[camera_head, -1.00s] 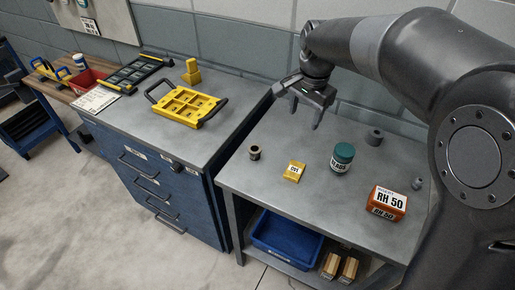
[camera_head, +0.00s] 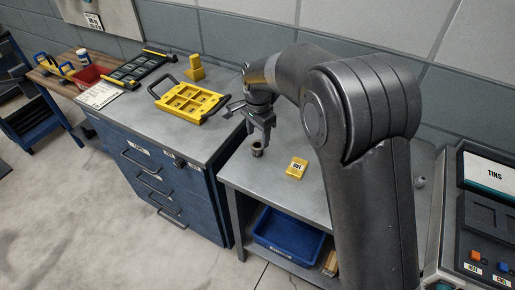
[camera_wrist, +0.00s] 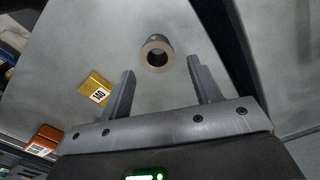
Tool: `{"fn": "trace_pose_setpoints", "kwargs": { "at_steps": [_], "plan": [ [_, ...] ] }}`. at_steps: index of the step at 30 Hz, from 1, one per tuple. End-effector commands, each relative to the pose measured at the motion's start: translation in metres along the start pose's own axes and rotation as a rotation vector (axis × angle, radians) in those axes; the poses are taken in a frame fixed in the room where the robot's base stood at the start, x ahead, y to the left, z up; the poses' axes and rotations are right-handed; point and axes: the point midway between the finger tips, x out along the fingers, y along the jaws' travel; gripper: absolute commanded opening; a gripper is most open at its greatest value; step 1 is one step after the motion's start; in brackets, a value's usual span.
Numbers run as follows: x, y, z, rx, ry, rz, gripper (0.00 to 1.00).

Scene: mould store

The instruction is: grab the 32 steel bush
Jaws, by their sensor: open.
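A short hollow steel bush (camera_head: 257,149) stands upright on the grey bench, near its left edge. No size mark on it can be read. In the wrist view the bush (camera_wrist: 157,53) shows its ring-shaped top and dark bore, a little beyond the fingertips and roughly between their lines. My gripper (camera_head: 259,133) is open and empty, pointing down just above the bush. Its two fingers (camera_wrist: 160,67) stand apart in the wrist view, with clear space between them and no visible contact with the bush.
A small yellow box (camera_head: 296,168) lies right of the bush. An orange box (camera_wrist: 43,140) shows in the wrist view. A blue bin (camera_head: 288,238) sits on the shelf below. A yellow tray (camera_head: 188,102) lies on the drawer cabinet at left. My arm hides much of the bench's right.

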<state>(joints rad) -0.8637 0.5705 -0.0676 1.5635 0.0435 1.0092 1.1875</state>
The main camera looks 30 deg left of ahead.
Motion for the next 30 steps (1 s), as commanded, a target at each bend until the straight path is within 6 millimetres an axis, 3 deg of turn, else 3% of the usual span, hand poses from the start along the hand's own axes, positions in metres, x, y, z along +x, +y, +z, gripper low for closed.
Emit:
{"fn": "trace_pose_setpoints", "kwargs": {
  "at_steps": [9, 18, 30],
  "plan": [
    [0.044, 0.003, 0.003, 0.0, 0.0, 0.002, 0.57],
    [0.049, 0.003, 0.003, 0.0, 0.0, 0.0, 0.57],
    [0.049, 0.003, 0.003, 0.0, 0.0, 0.0, 0.26]
  ]
}}
